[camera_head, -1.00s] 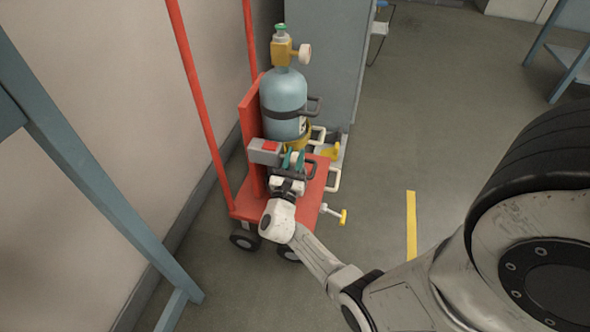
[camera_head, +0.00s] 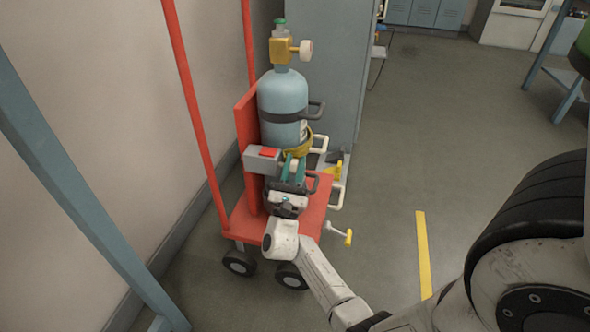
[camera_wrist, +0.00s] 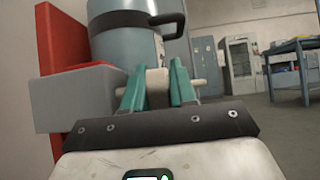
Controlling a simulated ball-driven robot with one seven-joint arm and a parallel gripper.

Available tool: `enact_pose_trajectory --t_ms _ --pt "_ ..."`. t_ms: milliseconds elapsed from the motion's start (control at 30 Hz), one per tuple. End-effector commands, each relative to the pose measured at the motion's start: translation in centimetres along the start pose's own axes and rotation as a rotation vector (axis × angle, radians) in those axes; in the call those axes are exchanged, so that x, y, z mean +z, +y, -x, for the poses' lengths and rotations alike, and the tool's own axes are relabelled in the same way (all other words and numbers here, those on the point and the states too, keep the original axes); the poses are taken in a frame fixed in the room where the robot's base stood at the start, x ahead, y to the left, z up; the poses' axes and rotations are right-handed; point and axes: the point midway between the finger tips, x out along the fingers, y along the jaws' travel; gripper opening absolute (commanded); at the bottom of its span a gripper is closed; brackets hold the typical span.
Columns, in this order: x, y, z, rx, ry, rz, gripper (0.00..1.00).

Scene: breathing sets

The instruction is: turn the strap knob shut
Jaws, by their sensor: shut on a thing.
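The strap knob (camera_wrist: 157,88) is a small cream piece with a thin pin, beside a grey box in front of the cylinder. My gripper (camera_wrist: 158,82) has a teal finger on each side of the knob and is shut on it. In the head view my gripper (camera_head: 294,166) is at the same place, just right of the grey strap box (camera_head: 263,160) with its red top. The fingers and wrist hide much of the knob there. The light blue cylinder (camera_head: 283,92) stands upright on the red cart (camera_head: 317,207), with a dark strap (camera_head: 281,117) around it.
A yellow valve (camera_head: 281,50) with a cream handwheel tops the cylinder. A yellow-ended lever (camera_head: 348,237) sticks out right of the cart. A grey cabinet (camera_head: 325,60) stands behind. A blue frame (camera_head: 70,190) is at left. The floor at right is open.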

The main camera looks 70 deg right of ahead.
Motion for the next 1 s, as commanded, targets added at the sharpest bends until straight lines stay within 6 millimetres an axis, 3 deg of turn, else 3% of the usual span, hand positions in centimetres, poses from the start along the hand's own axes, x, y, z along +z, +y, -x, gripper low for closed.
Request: enact_pose_trajectory --t_ms 333,367,567,833,1000 --pt "0.0 0.0 0.1 0.002 -0.002 0.001 0.00" --pt "0.0 0.0 0.1 0.002 -0.002 0.001 0.28" --pt "0.0 0.0 0.1 0.001 -0.001 0.001 0.47" --pt "0.0 0.0 0.2 0.001 -0.001 0.001 0.47" --pt "0.0 0.1 1.9 0.003 0.001 0.000 0.47"
